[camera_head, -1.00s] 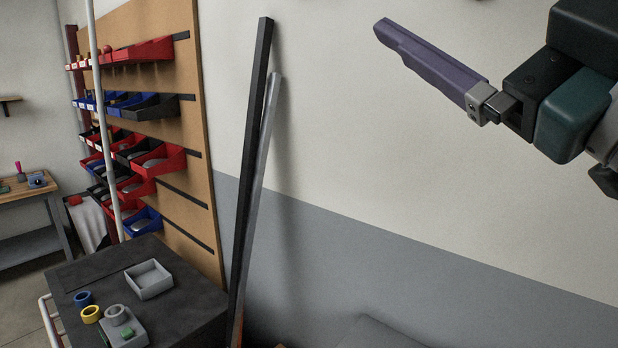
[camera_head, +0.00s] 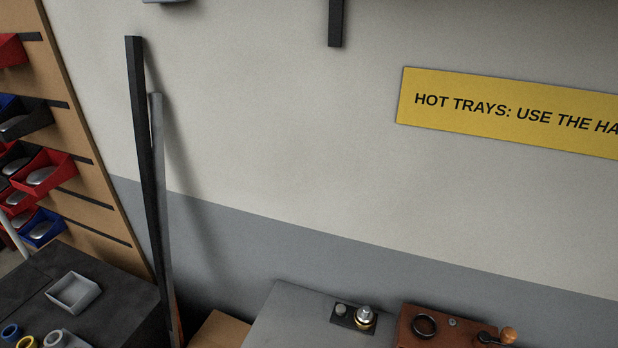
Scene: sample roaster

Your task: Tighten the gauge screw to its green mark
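Neither of my grippers is in view. I cannot make out a gauge screw or a green mark for certain. A small black plate (camera_head: 345,323) lies on a grey bench top (camera_head: 285,315) at the bottom middle. It carries a round silver and brass-coloured fitting (camera_head: 364,316) and a smaller grey knob (camera_head: 341,310). Right of it, a brown unit (camera_head: 412,335) has a dark ring (camera_head: 425,325), a small round metal piece (camera_head: 453,322) and a dark crank with an orange knob (camera_head: 508,335). The picture's lower edge cuts the unit off.
Two long bars, one black (camera_head: 141,150) and one grey (camera_head: 159,190), lean on the wall. A dark bench (camera_head: 110,290) at lower left carries a grey tray (camera_head: 56,306) and several rings. A bin rack (camera_head: 85,130) stands left. A yellow sign (camera_head: 500,109) hangs right.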

